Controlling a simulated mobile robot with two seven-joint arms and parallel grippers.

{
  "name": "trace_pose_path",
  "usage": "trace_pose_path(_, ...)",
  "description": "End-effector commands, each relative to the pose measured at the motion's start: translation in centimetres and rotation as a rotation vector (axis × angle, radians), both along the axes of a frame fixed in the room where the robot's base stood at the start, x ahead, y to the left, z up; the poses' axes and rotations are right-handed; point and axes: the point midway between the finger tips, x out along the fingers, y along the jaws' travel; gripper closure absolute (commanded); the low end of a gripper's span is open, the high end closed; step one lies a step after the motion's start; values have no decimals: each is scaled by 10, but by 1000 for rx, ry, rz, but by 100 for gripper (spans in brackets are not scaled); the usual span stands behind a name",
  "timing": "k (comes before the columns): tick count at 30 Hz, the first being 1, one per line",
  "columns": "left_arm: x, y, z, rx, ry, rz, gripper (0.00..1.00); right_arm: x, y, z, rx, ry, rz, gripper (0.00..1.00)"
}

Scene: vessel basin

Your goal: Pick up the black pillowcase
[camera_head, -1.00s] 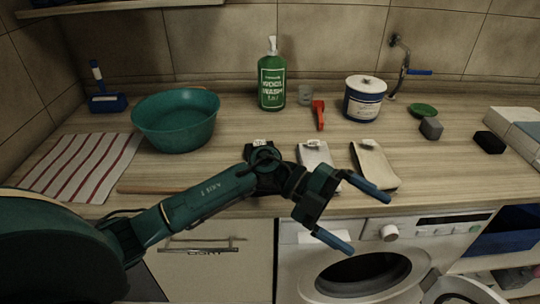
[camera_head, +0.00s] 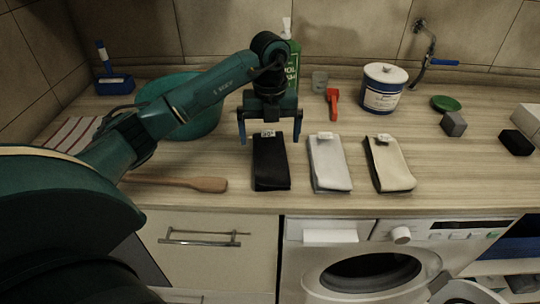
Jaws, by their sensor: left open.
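The black pillowcase (camera_head: 270,168) lies folded flat on the wooden counter, with a small white label at its far end. My left gripper (camera_head: 270,140) points down at the far end of the black pillowcase. Its blue fingers are open, one on each side of the label end. I cannot tell whether the fingertips touch the counter. A white folded cloth (camera_head: 329,165) and a cream folded cloth (camera_head: 391,166) lie in a row to the right. My right gripper is not in view.
A wooden spoon (camera_head: 200,184) lies left of the black pillowcase. A teal basin (camera_head: 205,120) and green bottle (camera_head: 293,65) stand behind my left arm. A red tool (camera_head: 333,103), white tub (camera_head: 383,90) and dark block (camera_head: 516,142) are to the right. The counter's front edge is close.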

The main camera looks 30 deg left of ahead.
Motion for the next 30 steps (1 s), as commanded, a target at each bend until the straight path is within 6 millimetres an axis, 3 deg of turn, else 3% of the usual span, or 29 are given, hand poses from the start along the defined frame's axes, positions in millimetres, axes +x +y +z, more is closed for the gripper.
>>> trace_pose_path(5, -1, -1, -12, -1, 2, -1, 0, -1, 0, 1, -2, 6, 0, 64)
trace_pose_path(15, -3, -2, -56, -2, 1, -1, 0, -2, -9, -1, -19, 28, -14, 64)
trace_pose_path(23, -3, -2, -59, -2, -1, -2, 0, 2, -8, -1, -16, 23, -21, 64)
trace_pose_path(30, -3, -2, -59, -2, -1, -2, 19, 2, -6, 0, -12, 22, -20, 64)
